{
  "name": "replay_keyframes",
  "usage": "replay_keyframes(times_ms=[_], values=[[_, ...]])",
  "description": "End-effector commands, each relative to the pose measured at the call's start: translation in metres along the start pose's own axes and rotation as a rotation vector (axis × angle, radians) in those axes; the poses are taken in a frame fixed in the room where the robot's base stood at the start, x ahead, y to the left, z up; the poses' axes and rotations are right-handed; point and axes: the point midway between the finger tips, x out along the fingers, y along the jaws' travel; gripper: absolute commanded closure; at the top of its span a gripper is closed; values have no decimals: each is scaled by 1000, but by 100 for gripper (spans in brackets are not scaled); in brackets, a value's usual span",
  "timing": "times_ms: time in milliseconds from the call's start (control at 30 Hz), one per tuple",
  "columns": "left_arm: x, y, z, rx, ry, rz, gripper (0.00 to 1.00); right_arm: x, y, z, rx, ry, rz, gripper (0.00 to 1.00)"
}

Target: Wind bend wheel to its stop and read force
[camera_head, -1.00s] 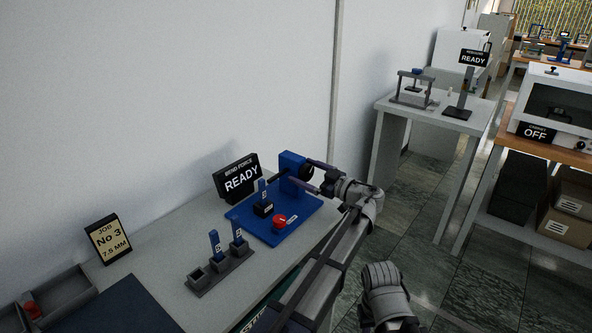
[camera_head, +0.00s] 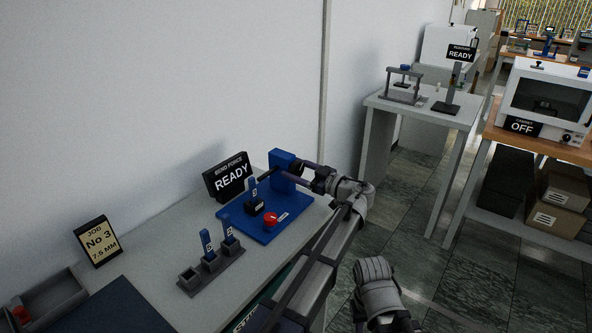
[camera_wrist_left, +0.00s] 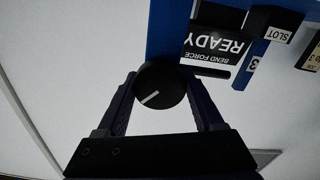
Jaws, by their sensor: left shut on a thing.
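The bend wheel (camera_wrist_left: 152,94) is a round black knob with a white line, on the side of the blue bend press (camera_head: 283,172). My left gripper (camera_wrist_left: 160,92) is shut on it, one finger on each side, in the left wrist view. In the head view, my left gripper (camera_head: 300,171) reaches the press from the right. The force display (camera_head: 229,177) behind the press reads BEND FORCE READY; it appears upside down in the left wrist view (camera_wrist_left: 212,48). A blue strip (camera_head: 252,187) stands upright in the black slot block (camera_head: 256,207). My right gripper is not in view.
A red button (camera_head: 271,219) sits on the blue base plate. A grey rack (camera_head: 212,272) in front holds blue strips. A job card (camera_head: 97,242) reads No 3, 7.5 MM. A cabinet marked OFF (camera_head: 522,126) and another READY display (camera_head: 460,54) stand to the right.

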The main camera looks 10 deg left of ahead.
Motion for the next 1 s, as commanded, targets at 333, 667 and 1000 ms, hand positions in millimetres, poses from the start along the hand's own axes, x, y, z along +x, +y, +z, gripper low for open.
replay_keyframes(times_ms=[333,667,1000], values=[[0,0,0,237,0,0,87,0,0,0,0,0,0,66],[0,0,0,375,0,0,87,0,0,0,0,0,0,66],[0,0,0,373,0,0,17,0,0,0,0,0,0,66]])
